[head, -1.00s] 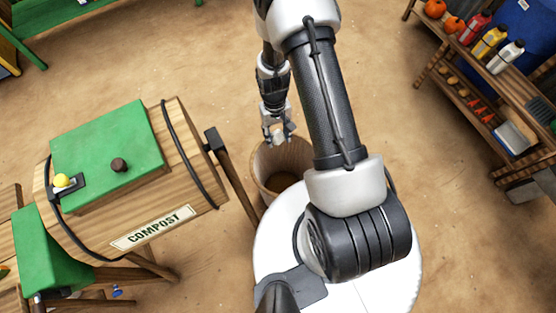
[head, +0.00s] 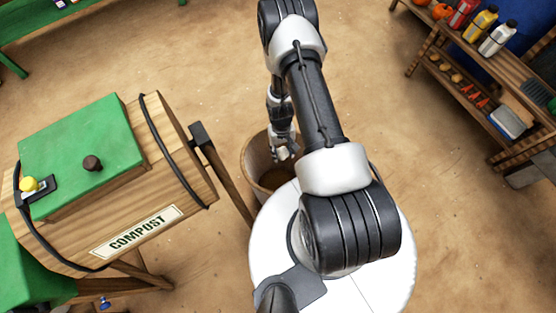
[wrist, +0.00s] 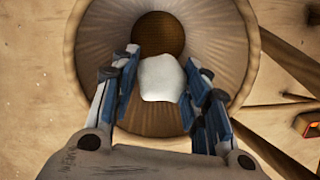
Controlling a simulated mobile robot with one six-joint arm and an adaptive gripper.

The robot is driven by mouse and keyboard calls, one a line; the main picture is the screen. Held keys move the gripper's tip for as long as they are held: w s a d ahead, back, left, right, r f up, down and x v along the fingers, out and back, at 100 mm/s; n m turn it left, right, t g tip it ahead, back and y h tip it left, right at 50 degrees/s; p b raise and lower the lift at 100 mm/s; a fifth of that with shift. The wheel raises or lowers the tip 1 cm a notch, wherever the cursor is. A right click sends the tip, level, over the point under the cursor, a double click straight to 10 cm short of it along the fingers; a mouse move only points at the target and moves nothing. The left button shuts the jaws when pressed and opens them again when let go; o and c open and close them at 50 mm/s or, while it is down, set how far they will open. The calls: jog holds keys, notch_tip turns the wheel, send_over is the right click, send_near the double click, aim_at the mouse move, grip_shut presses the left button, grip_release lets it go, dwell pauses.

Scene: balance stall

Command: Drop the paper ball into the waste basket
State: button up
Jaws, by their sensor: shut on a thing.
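The paper ball (wrist: 161,78) is a white, faceted lump held between the two fingers of my gripper (wrist: 159,88) in the wrist view. My gripper is shut on it. The waste basket (wrist: 235,40) is a round brown bin; in the wrist view its open mouth lies beneath the ball and its darker bottom shows just beyond it. In the head view the basket (head: 252,165) stands upright on the floor, partly hidden by my arm and body. My gripper (head: 286,153) is over the basket's opening there. The ball is hard to make out in the head view.
A wooden compost barrel (head: 185,165) with a green lid (head: 85,140) stands left of the basket on a wooden frame. A shelf (head: 500,75) with bottles is at the upper right. Sandy floor (head: 210,70) is open behind the basket.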

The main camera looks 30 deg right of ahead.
jog(key=shift+f, duration=0.7)
jog(key=o, duration=0.8)
jog(key=shift+c, duration=0.2)
jog(key=r, duration=0.4)
jog(key=w+r, duration=0.1)
jog(key=r, duration=0.7)
jog(key=shift+w+d, duration=0.15)
jog(key=shift+w, duration=0.2)
